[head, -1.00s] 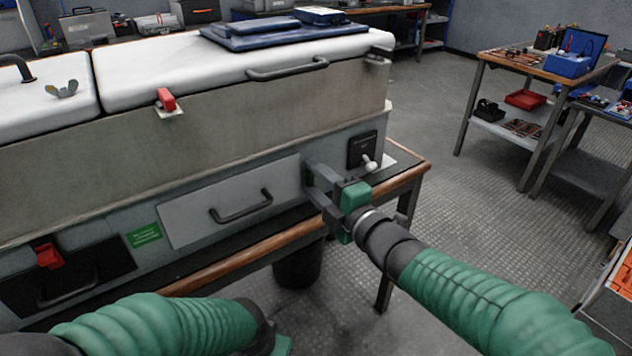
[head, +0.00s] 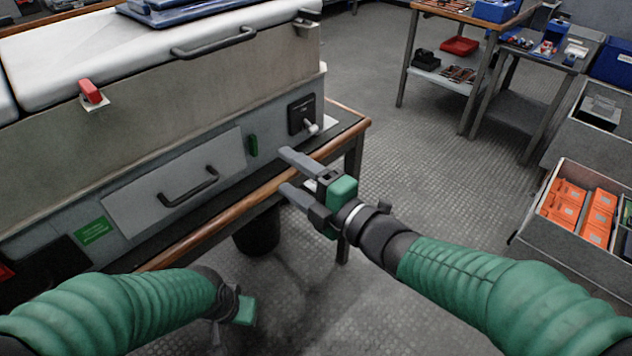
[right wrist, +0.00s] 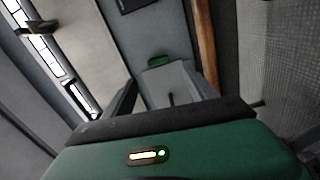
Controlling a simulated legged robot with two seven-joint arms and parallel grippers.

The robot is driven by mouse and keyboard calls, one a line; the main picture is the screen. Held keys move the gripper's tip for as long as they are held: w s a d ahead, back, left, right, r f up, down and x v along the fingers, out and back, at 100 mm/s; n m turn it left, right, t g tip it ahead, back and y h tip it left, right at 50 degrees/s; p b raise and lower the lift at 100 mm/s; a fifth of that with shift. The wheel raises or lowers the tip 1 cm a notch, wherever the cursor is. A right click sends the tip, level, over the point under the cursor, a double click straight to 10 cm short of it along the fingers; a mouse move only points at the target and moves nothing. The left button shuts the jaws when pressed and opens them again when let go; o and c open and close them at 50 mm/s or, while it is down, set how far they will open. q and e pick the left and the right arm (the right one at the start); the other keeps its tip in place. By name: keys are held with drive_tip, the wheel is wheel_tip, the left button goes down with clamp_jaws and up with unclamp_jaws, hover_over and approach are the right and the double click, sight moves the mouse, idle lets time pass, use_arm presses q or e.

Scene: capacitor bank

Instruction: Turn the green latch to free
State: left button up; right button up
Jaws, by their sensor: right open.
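The green latch (head: 253,145) is small and upright on the grey cabinet front, beside the right end of a light grey panel (head: 150,205) with a dark bar handle (head: 190,187). The latch also shows in the right wrist view (right wrist: 159,61), ahead of the fingers at the panel's end. My right gripper (head: 286,171) is open and empty, in front of and to the right of the latch, not touching it. My left gripper (head: 242,310) is low in the head view; its fingers cannot be made out.
A wooden table edge (head: 215,222) runs below the cabinet front. A black switch plate (head: 302,115) with a light knob sits right of the latch. A red clip (head: 91,92) is on the upper cabinet. A drawer of orange boxes (head: 580,212) stands at right.

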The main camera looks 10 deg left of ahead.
drive_tip(key=p+v, duration=0.1)
drive_tip(key=v, duration=0.6)
drive_tip(key=shift+d+f, duration=0.1)
